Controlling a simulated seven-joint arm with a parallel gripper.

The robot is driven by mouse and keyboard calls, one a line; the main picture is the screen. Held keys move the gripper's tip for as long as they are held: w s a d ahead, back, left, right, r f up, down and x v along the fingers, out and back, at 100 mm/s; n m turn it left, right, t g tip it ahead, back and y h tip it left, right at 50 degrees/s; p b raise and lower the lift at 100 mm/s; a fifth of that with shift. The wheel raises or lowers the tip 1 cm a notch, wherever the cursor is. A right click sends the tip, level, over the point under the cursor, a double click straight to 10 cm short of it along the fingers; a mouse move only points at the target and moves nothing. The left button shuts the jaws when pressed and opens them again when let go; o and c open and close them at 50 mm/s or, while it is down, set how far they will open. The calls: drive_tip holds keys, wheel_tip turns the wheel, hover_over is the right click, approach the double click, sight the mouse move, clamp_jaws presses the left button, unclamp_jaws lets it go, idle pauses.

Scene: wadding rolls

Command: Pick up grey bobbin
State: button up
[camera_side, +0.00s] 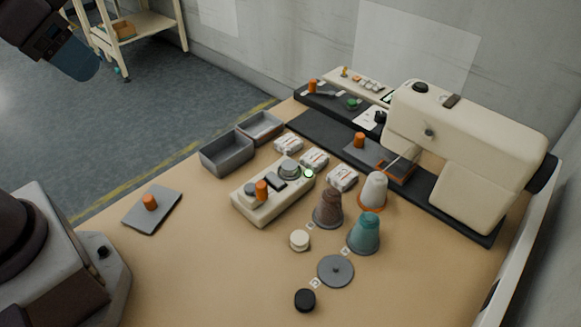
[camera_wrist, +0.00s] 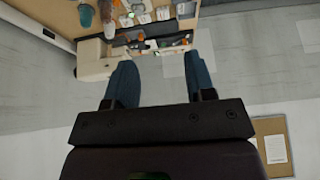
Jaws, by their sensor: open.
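No thing stands out surely as the grey bobbin. Grey round things in the side view are a flat disc with a small centre knob (camera_side: 336,271) at the table's front and a round grey part (camera_side: 290,168) on the beige device (camera_side: 270,197). I cannot tell whether either is the bobbin. My gripper (camera_wrist: 161,75) is open and empty, its two blue fingers apart in the wrist view. In the side view a blue finger (camera_side: 81,62) shows at the upper left, high and well away from these things.
Brown (camera_side: 328,208), teal (camera_side: 365,234) and white (camera_side: 374,190) cones stand in front of the sewing machine (camera_side: 455,150). A black puck (camera_side: 305,300) and cream puck (camera_side: 299,240) lie near the disc. Grey trays (camera_side: 226,158) stand at the back left.

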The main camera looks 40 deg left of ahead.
drive_tip(key=n+g, duration=0.6)
hover_over(289, 164)
wheel_tip(289, 164, down, 18)
wheel_tip(289, 164, down, 13)
drive_tip(key=shift+f, duration=0.1)
drive_tip(key=shift+c, duration=0.5)
drive_tip(key=c, duration=0.6)
